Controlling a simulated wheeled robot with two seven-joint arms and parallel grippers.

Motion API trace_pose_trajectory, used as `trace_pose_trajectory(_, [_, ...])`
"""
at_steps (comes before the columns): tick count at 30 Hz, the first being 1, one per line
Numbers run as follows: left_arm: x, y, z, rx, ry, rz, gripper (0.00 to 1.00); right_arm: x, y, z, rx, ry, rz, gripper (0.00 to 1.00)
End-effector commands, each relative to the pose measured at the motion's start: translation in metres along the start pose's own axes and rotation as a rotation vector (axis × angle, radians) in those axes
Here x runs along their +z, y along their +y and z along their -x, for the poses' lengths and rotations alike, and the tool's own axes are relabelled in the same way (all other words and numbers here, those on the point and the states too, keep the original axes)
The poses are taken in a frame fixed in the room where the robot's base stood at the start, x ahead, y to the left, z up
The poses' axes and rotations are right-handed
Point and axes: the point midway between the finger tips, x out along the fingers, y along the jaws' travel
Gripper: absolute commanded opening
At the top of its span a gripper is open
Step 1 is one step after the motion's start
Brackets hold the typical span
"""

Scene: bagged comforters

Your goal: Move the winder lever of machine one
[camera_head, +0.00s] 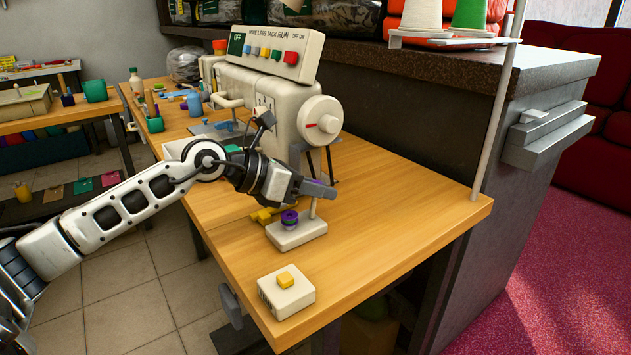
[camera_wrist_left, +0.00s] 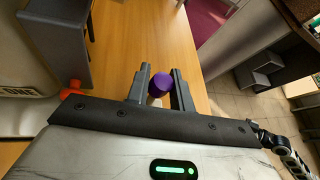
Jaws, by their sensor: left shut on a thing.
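Machine one is a cream sewing machine (camera_head: 285,108) on the wooden table; part of it, lettered "ONE", also shows at the left of the left wrist view (camera_wrist_left: 18,85). In front of it sits a small pale winder base (camera_head: 298,235) with a purple and green spool (camera_head: 289,220). The pale winder lever (camera_head: 312,209) stands up from the right of this base. My left gripper (camera_head: 318,188) is at the lever's top, shut on it. In the left wrist view its purple knob (camera_wrist_left: 160,82) sits between my two fingers. My right gripper is not in view.
A white box with a yellow button (camera_head: 287,290) stands at the table's front corner. A yellow part (camera_head: 266,215) lies beside the winder. The table (camera_head: 390,215) is clear to the right, up to a thin upright pole (camera_head: 495,120) and a dark counter (camera_head: 440,110).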

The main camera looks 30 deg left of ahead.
Motion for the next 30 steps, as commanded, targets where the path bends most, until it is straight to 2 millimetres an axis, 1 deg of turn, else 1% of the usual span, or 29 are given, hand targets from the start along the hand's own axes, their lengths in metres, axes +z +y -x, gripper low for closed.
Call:
trace_pose_trajectory(2, [0.000, 0.000, 0.000, 0.000, -0.003, -0.001, 0.00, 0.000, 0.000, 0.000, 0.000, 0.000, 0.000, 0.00])
trace_pose_trajectory(3, [0.000, 0.000, 0.000, 0.000, -0.003, -0.001, 0.31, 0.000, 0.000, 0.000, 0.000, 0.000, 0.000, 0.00])
trace_pose_trajectory(4, [0.000, 0.000, 0.000, 0.000, -0.003, -0.001, 0.39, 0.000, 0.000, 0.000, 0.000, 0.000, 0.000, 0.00])
trace_pose_trajectory(5, [0.000, 0.000, 0.000, 0.000, -0.003, -0.001, 0.42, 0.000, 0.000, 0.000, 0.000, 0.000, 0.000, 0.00])
trace_pose_trajectory(13, [0.000, 0.000, 0.000, 0.000, -0.002, 0.000, 0.42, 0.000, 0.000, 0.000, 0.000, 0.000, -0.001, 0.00])
trace_pose_trajectory(16, [-0.001, 0.001, 0.005, 0.002, -0.001, 0.000, 0.42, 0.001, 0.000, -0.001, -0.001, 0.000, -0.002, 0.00])
trace_pose_trajectory(25, [-0.005, 0.002, 0.040, 0.004, 0.003, 0.004, 0.42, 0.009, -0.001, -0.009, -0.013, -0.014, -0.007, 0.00])
trace_pose_trajectory(30, [-0.002, 0.000, 0.057, -0.002, -0.001, 0.002, 0.42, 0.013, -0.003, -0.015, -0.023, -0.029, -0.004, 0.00])
